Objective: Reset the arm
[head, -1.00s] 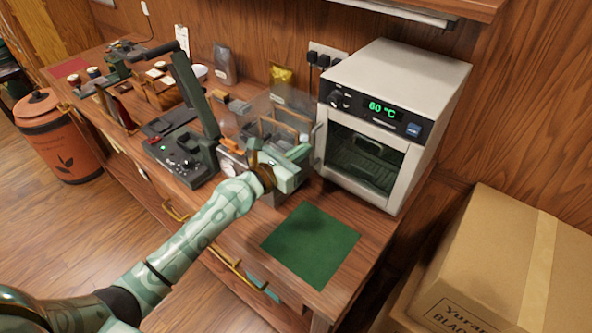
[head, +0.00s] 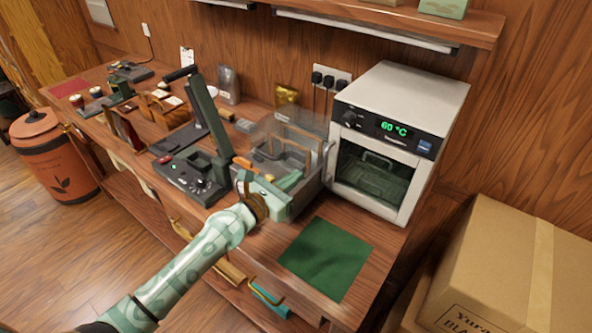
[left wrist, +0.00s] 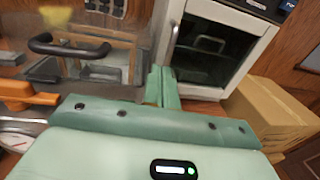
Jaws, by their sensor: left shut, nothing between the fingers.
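My left gripper (head: 289,181) comes in from the lower left in the head view. It is over the bench, in front of and partly overlapping the clear-walled box (head: 312,147). Its fingers are shut with nothing between them. In the left wrist view the shut fingers (left wrist: 162,84) point toward the space between the box with the dark handle (left wrist: 70,46) and the oven (left wrist: 212,45). My right gripper is in neither view.
The white oven (head: 398,100) reading 60 °C stands right of the box. A green mat (head: 325,258) lies clear at the bench front. A lever press (head: 190,172) stands to the left. A cardboard box (head: 500,260) is at the lower right, an orange bin (head: 55,160) at far left.

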